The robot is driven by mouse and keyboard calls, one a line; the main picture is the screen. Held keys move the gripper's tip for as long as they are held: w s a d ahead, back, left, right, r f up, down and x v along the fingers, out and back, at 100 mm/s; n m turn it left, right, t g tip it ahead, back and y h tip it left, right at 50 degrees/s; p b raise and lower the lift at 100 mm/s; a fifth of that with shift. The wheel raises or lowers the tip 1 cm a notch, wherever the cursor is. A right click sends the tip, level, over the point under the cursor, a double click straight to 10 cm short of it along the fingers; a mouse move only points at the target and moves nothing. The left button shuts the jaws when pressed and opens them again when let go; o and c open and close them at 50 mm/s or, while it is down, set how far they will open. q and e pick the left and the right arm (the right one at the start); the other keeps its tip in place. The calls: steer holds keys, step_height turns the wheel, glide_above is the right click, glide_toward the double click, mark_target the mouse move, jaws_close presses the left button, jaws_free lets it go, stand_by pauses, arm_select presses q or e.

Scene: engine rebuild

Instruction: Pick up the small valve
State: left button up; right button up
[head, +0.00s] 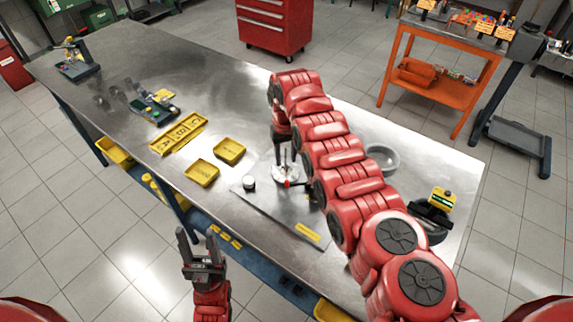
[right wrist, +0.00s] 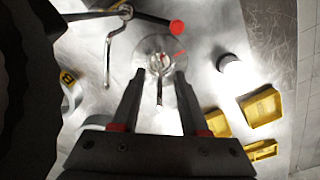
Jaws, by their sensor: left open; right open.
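A small metal part with a thin stem, which looks like the small valve (right wrist: 159,92), shows between the fingers of my right gripper (right wrist: 154,92) in the right wrist view. It lies over or in front of a round shiny disc (right wrist: 148,46); I cannot tell whether it touches it. The right gripper is open, with a gap on both sides of the stem. In the head view, my right gripper (head: 284,155) points down just above the pale disc (head: 287,174), and the valve is too small to make out. My left gripper (head: 201,254) is open and empty, in front of the table's near edge.
A red-tipped bar (right wrist: 178,27) lies close to the disc. A small dark-topped cylinder (head: 249,182) stands left of it. Two yellow bins (head: 229,150) (head: 202,172) and a long yellow tray (head: 178,137) are further left. A grey bowl (head: 382,158) is behind my right arm.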

steer(key=shift+w+f, duration=0.2)
steer(key=shift+s+r, duration=0.1)
jaws_close()
steer(key=shift+r, duration=0.15)
